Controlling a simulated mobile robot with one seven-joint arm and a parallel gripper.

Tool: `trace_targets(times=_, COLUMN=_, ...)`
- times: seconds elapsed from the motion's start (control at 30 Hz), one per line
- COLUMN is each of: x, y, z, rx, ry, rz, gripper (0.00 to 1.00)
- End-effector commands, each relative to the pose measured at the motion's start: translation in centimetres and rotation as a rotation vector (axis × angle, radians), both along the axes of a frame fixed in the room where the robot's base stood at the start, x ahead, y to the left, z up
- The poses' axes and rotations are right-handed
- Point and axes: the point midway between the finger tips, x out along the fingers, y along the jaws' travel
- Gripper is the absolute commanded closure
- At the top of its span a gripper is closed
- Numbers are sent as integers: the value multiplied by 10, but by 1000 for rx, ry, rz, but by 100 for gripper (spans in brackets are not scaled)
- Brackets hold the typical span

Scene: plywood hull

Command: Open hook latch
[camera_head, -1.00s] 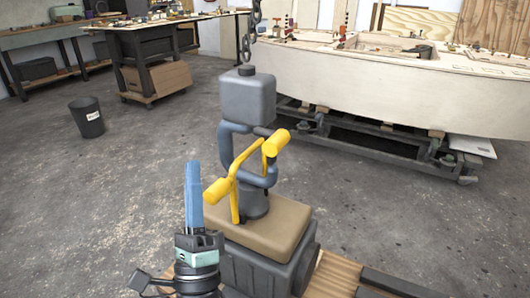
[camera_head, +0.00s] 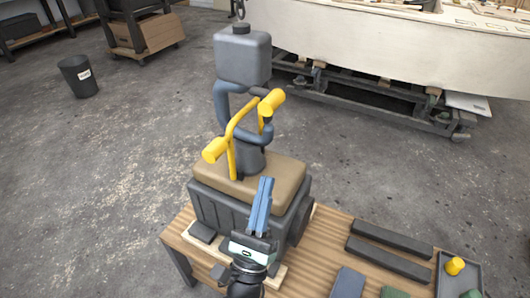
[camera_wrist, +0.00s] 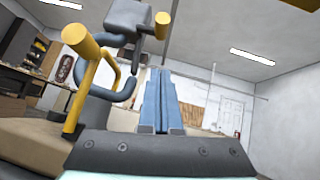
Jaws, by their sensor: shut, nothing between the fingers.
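A hook latch with a yellow two-armed handle (camera_head: 233,135) stands on the tan-topped dark block (camera_head: 240,185). A blue-grey curved hook (camera_head: 224,105) rises beside the handle to a grey block (camera_head: 242,57) hanging above. The hook appears to be engaged with that block, but the contact is partly hidden. My gripper (camera_head: 266,181) is shut and empty, its blue fingers pointing up in front of the tan-topped block, below and right of the handle. In the wrist view my fingers (camera_wrist: 158,72) stand right of the yellow handle (camera_wrist: 88,75) and apart from it.
The block sits on a wooden bench (camera_head: 320,240) with dark bars (camera_head: 390,245) and a tray (camera_head: 458,272) at right. A black bin (camera_head: 77,76) stands on the floor at left. A plywood hull (camera_head: 400,50) is behind. The floor between is clear.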

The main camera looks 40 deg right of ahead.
Motion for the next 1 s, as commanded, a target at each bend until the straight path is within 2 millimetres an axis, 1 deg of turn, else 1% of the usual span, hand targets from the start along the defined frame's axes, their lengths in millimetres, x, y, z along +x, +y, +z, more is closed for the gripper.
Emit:
trace_targets(times=0.03, x=4, y=-7, z=10, rx=-1, ry=-4, rz=-2, gripper=100)
trace_targets(times=0.1, x=9, y=-16, z=21, rx=-1, ry=-4, rz=-4, gripper=100)
trace_targets(times=0.37, x=31, y=-49, z=58, rx=-2, ry=-3, rz=-3, gripper=100)
trace_targets(times=0.4, x=33, y=-47, z=67, rx=-1, ry=-2, rz=0, gripper=100)
trace_targets(times=0.5, x=35, y=-45, z=80, rx=0, ry=-2, rz=1, gripper=100)
trace_targets(times=0.6, x=37, y=-45, z=89, rx=-1, ry=0, rz=0, gripper=100)
trace_targets(times=0.7, x=38, y=-44, z=93, rx=0, ry=0, rz=0, gripper=100)
trace_targets(times=1.0, x=38, y=-44, z=94, rx=0, ry=0, rz=0, gripper=100)
